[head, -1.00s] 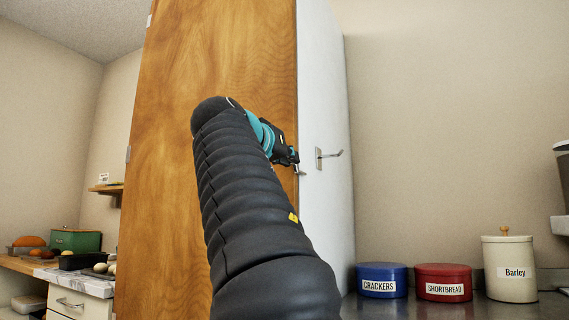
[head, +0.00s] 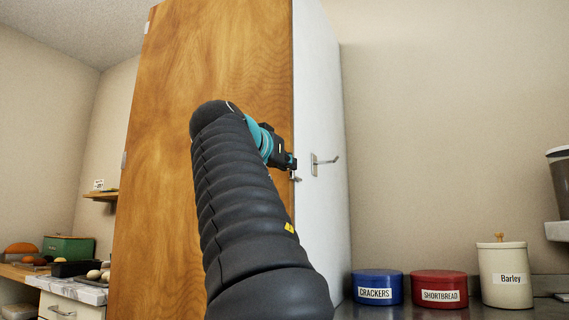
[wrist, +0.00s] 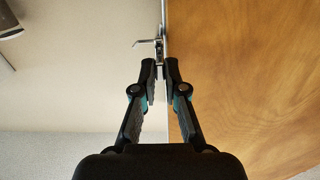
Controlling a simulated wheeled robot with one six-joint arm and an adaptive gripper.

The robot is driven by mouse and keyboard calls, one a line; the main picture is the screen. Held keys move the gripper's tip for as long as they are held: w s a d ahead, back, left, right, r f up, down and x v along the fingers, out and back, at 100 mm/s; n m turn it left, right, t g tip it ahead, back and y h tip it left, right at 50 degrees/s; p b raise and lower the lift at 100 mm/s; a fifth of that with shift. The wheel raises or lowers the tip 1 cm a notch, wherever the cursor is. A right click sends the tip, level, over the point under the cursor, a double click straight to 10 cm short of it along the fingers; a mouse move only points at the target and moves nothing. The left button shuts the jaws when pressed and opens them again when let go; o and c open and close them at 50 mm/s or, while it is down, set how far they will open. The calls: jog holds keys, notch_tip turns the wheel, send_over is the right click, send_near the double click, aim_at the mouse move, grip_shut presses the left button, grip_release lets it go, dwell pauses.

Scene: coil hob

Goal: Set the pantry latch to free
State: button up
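The pantry is a tall cabinet with a wooden door (head: 225,70) and a white side (head: 318,90). A small metal latch part (head: 297,179) shows at the door's edge, just below my gripper (head: 291,162). In the wrist view the metal fitting (wrist: 159,45) stands at the cabinet's edge, straight ahead of my gripper (wrist: 160,68). My fingers are close together with a narrow gap. Metal shows at or between the fingertips; whether they touch it I cannot tell. The fingers hide part of the latch. A metal lever on a plate (head: 324,162) projects right from the white side.
A blue crackers tin (head: 377,287), a red shortbread tin (head: 438,288) and a cream barley canister (head: 506,275) stand on the counter at the lower right. A drawer counter (head: 70,297) with food stands at left.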

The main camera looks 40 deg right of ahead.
jog(key=o, duration=0.4)
jog(key=v, duration=1.2)
jog(key=shift+s, duration=0.1)
dwell(0.5)
